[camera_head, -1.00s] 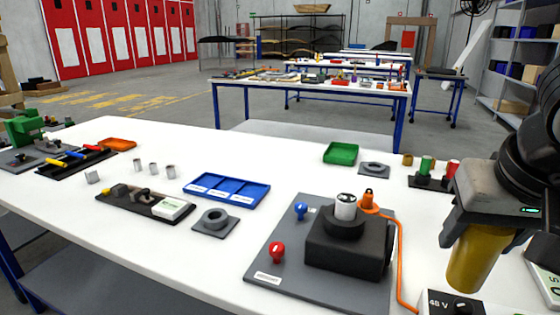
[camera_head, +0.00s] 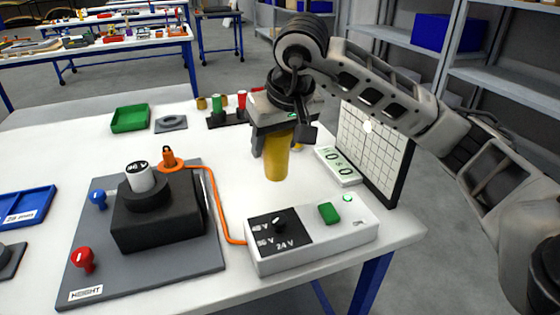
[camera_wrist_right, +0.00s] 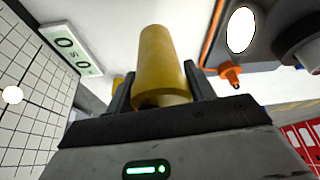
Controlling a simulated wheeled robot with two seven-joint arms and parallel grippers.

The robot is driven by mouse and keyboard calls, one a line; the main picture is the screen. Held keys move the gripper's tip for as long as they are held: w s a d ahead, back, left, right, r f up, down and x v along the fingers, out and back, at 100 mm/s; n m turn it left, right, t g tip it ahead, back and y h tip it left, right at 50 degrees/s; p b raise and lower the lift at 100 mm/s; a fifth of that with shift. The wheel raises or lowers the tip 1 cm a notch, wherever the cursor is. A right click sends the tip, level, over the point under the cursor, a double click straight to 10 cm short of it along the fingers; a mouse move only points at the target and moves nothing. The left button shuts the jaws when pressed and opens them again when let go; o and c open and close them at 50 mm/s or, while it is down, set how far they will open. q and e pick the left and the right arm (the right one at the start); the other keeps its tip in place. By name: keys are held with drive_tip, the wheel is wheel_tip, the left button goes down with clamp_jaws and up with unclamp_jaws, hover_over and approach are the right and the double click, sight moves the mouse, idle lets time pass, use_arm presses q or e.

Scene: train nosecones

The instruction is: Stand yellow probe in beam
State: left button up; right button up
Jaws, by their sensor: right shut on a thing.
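The yellow probe (camera_head: 277,160) is a plain cylinder that hangs nearly upright below my right gripper (camera_head: 278,140). The gripper is shut on it; in the right wrist view the two fingers lie on either side of the probe (camera_wrist_right: 160,62). Its lower end looks close to the white table, but I cannot tell whether it touches. To its right stands a white board with a black grid (camera_head: 375,150), with a bright white spot on it. The spot also shows on the grid board in the right wrist view (camera_wrist_right: 18,110). No beam line is visible. My left gripper is out of view.
A white control box (camera_head: 310,235) with a knob and green button is in front of the probe. A display box (camera_head: 338,166) lies beside the board. An orange cable (camera_head: 219,205) runs to a black block (camera_head: 155,220) on a grey plate. Coloured cylinders stand behind.

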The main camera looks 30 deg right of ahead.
drive_tip(key=d+f, duration=0.1)
drive_tip(key=f, duration=0.1)
drive_tip(key=w+f, duration=0.1)
drive_tip(key=f, duration=0.1)
drive_tip(key=w+d+f, duration=0.1)
drive_tip(key=f, duration=0.2)
drive_tip(key=shift+d, duration=0.3)
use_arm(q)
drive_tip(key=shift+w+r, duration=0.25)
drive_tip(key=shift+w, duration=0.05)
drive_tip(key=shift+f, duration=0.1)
use_arm(e)
drive_tip(key=shift+f, duration=0.2)
drive_tip(key=o, duration=1)
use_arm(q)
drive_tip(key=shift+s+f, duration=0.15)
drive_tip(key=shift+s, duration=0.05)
use_arm(e)
drive_tip(key=shift+r, duration=0.1)
